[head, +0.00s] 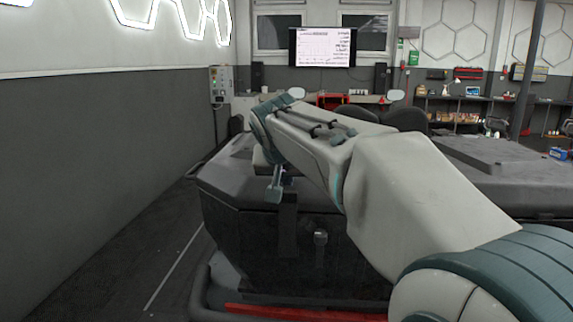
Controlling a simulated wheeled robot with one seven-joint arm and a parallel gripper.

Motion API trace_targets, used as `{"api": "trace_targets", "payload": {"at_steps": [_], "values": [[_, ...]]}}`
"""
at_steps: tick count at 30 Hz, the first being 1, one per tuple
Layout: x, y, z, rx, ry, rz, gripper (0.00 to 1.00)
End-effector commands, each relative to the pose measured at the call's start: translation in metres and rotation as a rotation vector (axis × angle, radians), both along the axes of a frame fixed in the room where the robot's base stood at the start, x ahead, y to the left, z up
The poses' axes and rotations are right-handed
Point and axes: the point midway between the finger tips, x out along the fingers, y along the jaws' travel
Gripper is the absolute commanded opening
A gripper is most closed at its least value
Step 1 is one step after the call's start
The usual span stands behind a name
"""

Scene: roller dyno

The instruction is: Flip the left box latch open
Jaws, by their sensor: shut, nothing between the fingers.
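A large dark grey box (245,240) stands low in front of me, its lid shut as far as I can see. My gripper (275,194) is at the upper left of the box's front, pointing down, with its fingers together and nothing seen between them. A dark upright strip (287,232) runs down the front face just right of and below the fingers; it may be the left latch, but I cannot tell. A small metallic fitting (320,238) sits further right and lower on the front. My arm covers much of the lid and the right part of the front.
A grey wall (90,175) runs along the left, with dark floor (140,260) free between it and the box. A red strip (300,313) lies below the box front. Shelves (465,108), a screen (322,47) and a control box (220,86) are at the back.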

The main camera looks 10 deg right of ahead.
Motion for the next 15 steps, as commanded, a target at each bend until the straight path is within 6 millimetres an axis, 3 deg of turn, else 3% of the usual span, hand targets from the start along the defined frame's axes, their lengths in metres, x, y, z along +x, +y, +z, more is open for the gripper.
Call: {"api": "trace_targets", "payload": {"at_steps": [6,15], "values": [[-0.0113,0.0033,-0.0055,0.0,0.001,-0.001,0.0],[-0.0122,0.0039,-0.0064,0.0,0.001,-0.001,0.0]]}}
